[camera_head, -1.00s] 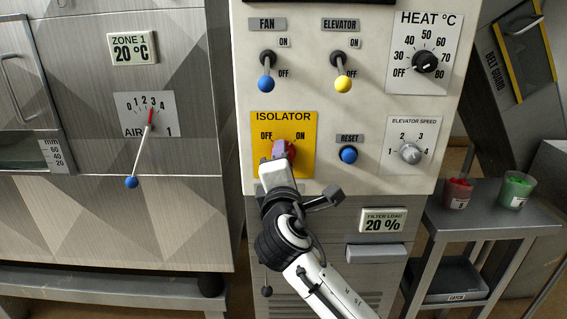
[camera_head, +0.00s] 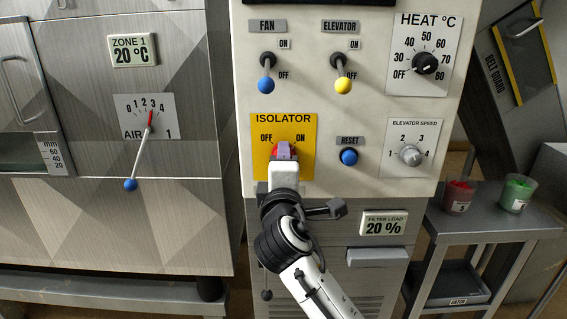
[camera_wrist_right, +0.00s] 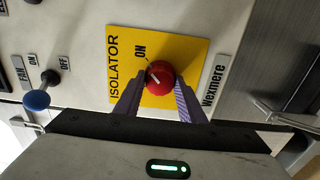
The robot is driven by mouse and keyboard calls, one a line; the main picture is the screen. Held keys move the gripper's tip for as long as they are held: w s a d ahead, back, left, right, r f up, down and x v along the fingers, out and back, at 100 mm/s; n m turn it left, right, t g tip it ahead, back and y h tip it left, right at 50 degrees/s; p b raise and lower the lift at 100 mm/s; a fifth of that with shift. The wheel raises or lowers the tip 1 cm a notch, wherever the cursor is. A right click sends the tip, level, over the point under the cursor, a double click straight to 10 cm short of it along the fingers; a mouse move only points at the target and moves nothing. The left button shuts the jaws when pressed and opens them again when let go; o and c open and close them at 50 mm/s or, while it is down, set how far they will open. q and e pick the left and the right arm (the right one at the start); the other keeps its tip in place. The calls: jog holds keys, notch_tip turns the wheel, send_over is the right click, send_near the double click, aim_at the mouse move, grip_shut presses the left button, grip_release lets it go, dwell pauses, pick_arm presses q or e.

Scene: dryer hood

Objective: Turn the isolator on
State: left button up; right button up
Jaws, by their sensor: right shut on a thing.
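The isolator is a red knob (camera_head: 276,151) on a yellow plate (camera_head: 256,160) with OFF at its left and ON at its right. My right gripper (camera_head: 285,151) is at the knob from below and covers much of it. In the right wrist view the red knob (camera_wrist_right: 161,76) sits between the two purple fingertips of my right gripper (camera_wrist_right: 159,103), which is shut on it. A white mark on the knob points toward the upper left of that picture, on the side of the ON label. The OFF label is hidden there by a finger. My left gripper is not in view.
The blue reset button (camera_head: 349,157) is right of the isolator. The fan lever (camera_head: 266,84) and elevator lever (camera_head: 343,84) are above. The elevator speed knob (camera_head: 410,154) and heat knob (camera_head: 425,63) are further right. A side table (camera_head: 480,221) bears two cups.

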jog(key=o, duration=1)
jog(key=shift+o, duration=0.2)
jog(key=shift+s, duration=0.1)
jog(key=s, duration=1)
